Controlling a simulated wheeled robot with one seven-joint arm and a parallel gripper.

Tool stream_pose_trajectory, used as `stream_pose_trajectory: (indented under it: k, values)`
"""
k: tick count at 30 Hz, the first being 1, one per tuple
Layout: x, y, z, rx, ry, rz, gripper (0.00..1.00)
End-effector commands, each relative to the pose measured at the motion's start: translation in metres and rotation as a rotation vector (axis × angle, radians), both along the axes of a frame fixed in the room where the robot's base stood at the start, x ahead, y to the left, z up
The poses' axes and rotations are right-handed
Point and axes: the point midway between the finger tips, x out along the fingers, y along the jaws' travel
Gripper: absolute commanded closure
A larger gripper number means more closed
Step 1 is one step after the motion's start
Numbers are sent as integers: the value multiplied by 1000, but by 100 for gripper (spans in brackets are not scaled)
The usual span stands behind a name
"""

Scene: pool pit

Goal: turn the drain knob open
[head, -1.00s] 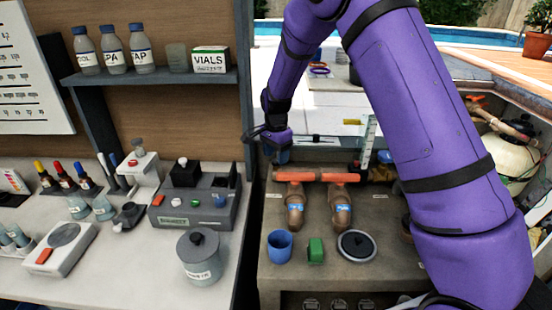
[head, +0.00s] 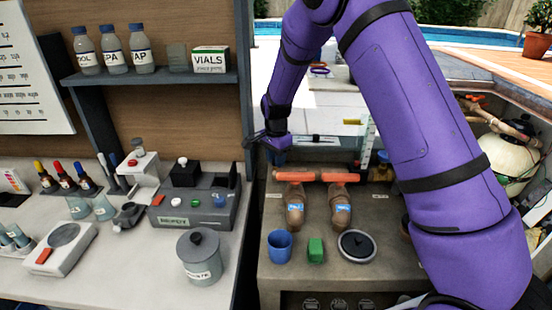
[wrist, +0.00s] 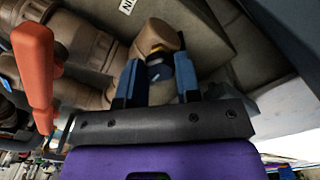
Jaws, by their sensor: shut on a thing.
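My gripper (wrist: 158,82) has two blue fingers closed around a small dark blue piece, seemingly the drain knob (wrist: 158,70), in the wrist view. A tan pipe end (wrist: 158,38) lies just beyond it. The knob's turned angle cannot be read, as the fingers cover most of it. In the head view my gripper (head: 277,154) reaches down at the back left of the pit counter, just left of and behind the orange bar (head: 315,175); the knob is hidden there.
The orange bar joins two brown pipe fittings (head: 342,205) and also stands close left of my gripper in the wrist view (wrist: 35,75). A blue cup (head: 280,246), green block (head: 316,250) and dark round lid (head: 357,245) stand on the counter front. A bench with test gear (head: 195,210) is left.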

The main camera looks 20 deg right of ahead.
Motion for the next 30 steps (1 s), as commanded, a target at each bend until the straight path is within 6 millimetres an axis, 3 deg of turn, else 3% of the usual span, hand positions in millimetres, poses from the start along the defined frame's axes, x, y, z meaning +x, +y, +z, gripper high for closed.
stream_pose_trajectory:
  k: [11, 30]
  values:
    - [0, 0, 0, 1, -1, 208, 92]
    - [0, 0, 1, 1, -2, 813, 92]
